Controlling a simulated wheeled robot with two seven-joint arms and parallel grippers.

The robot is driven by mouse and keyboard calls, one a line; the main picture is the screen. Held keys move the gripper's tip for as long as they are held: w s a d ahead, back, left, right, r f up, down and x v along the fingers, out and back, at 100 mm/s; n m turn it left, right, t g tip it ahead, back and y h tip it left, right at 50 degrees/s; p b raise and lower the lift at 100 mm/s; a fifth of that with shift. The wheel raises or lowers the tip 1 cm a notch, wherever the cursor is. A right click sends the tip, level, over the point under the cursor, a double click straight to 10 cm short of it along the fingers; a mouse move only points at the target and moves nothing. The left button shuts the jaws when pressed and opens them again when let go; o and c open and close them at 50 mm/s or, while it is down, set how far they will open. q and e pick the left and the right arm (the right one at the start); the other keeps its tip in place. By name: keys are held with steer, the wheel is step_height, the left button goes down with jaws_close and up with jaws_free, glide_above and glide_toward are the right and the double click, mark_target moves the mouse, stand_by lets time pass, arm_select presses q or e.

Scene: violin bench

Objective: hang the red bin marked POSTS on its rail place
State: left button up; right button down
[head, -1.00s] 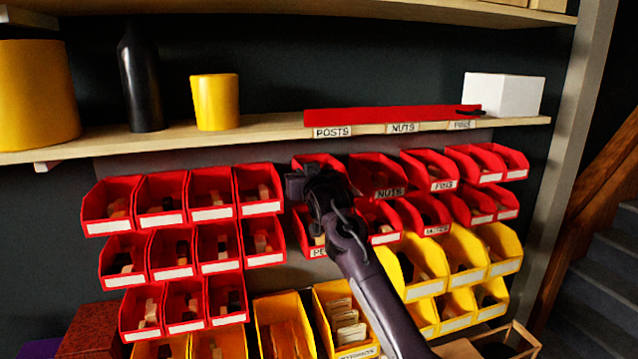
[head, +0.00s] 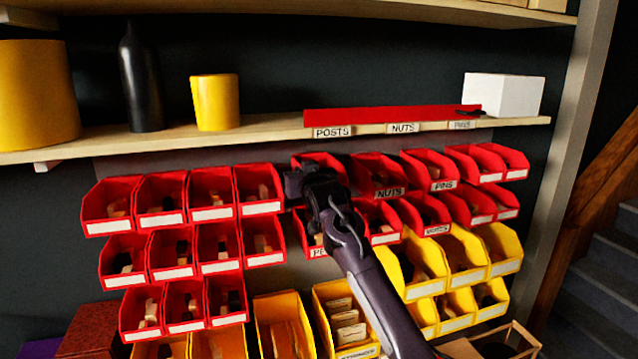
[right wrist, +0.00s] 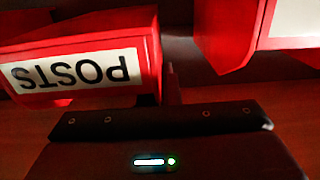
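The red bin marked POSTS (right wrist: 75,75) fills the upper left of the right wrist view, its white label upside down there. In the head view a red bin (head: 318,160) shows behind my right gripper (head: 312,182), at the left end of the upper right-hand row, its front mostly hidden by the gripper. In the right wrist view the narrow dark fingertips (right wrist: 160,96) sit close together on either side of the bin's red edge, so the gripper looks shut on it. Whether the bin's back meets the rail is hidden. My left gripper is not in view.
Another red bin (head: 301,235) is just below. A shelf (head: 270,130) with a POSTS tag (head: 333,132) runs above. Several red bins (head: 183,200) hang to the left, with a narrow gap between.

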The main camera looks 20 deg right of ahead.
steer(key=shift+w, duration=0.5)
steer(key=shift+f+b, duration=0.5)
steer(key=shift+f, duration=0.5)
stand_by(0.8)
steer(key=c, duration=1.6)
jaws_free()
steer(key=shift+o, duration=0.2)
steer(key=shift+s, duration=0.15)
